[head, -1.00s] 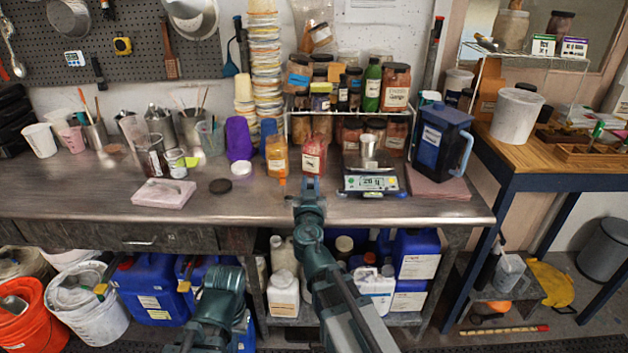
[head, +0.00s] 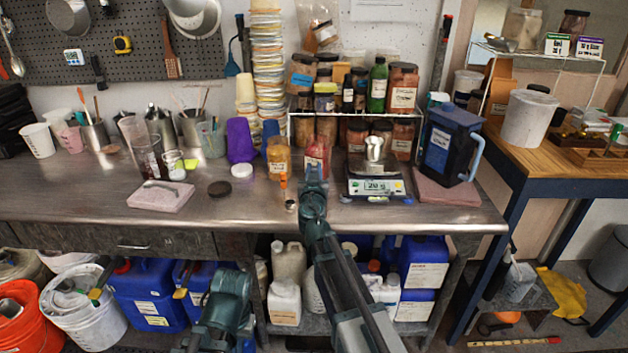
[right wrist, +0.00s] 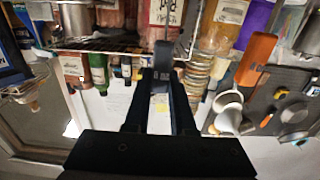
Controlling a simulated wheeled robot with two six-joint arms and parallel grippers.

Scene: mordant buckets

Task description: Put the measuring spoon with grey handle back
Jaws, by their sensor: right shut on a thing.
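My right gripper (head: 314,174) is shut on a grey handle (right wrist: 161,84), which looks like that of the measuring spoon. It is over the front half of the metal bench (head: 240,212), in front of the red-labelled jar (head: 317,158). A small round metal cup (head: 291,205) shows just left of the gripper; it may be the spoon's bowl, but its link to the handle is hidden. In the right wrist view the shut fingers (right wrist: 160,74) are at the centre. My left arm shows low in the head view, its gripper out of sight.
A digital scale (head: 376,187) with a metal beaker (head: 374,149) stands right of the gripper. A spoon lies on a pink block (head: 160,199) at left. Jars crowd the wire rack (head: 345,115) behind. A pegboard (head: 140,60) holds tools.

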